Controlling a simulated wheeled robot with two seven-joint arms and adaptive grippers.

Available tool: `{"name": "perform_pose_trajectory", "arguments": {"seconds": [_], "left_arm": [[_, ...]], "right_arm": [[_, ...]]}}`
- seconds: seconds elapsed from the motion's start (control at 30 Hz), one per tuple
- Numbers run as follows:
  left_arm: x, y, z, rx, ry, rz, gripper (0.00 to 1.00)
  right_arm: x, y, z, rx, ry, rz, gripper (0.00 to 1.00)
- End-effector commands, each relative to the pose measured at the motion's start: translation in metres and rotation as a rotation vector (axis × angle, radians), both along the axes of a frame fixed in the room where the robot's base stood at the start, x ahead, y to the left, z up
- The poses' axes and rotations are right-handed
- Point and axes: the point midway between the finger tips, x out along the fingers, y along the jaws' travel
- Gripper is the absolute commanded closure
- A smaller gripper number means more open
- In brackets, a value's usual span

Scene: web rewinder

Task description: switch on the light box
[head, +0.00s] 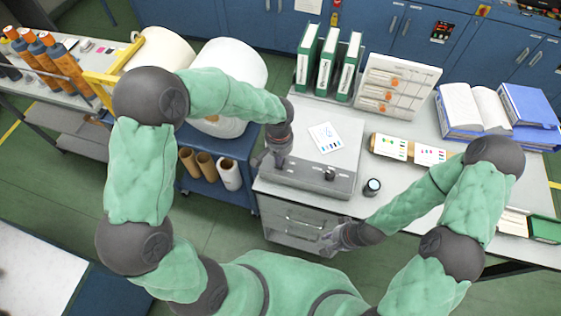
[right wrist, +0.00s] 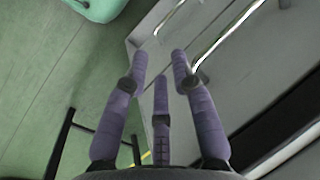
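The light box (head: 345,160) is a low grey box on the bench, with a printed sheet (head: 326,137) lying on its top. Its front strip carries a dark knob (head: 330,174) and small marks too small to read. My left gripper (head: 269,163) points down over the left end of that strip; whether it touches is unclear, and its fingers are too small to tell if open. My right gripper (head: 330,246) is low in front of the bench drawers, away from the light box. In the right wrist view its fingers (right wrist: 160,65) are spread and empty.
Green binders (head: 325,65) and a white rack (head: 398,85) stand behind the light box. A small dark round jar (head: 372,187) is to its right. Drawer handles (right wrist: 230,35) are near my right gripper. White rolls (head: 228,65) sit on a blue cart to the left.

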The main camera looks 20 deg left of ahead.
Motion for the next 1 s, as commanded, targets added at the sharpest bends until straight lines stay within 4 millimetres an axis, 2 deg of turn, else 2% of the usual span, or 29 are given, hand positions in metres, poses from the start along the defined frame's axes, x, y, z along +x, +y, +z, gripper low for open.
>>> {"name": "perform_pose_trajectory", "arguments": {"seconds": [1.0], "left_arm": [[-0.0001, 0.0, -0.0079, 0.0, 0.0, 0.0, 1.0]], "right_arm": [[0.0, 0.0, -0.0065, 0.0, 0.0, 0.0, 0.74]]}}
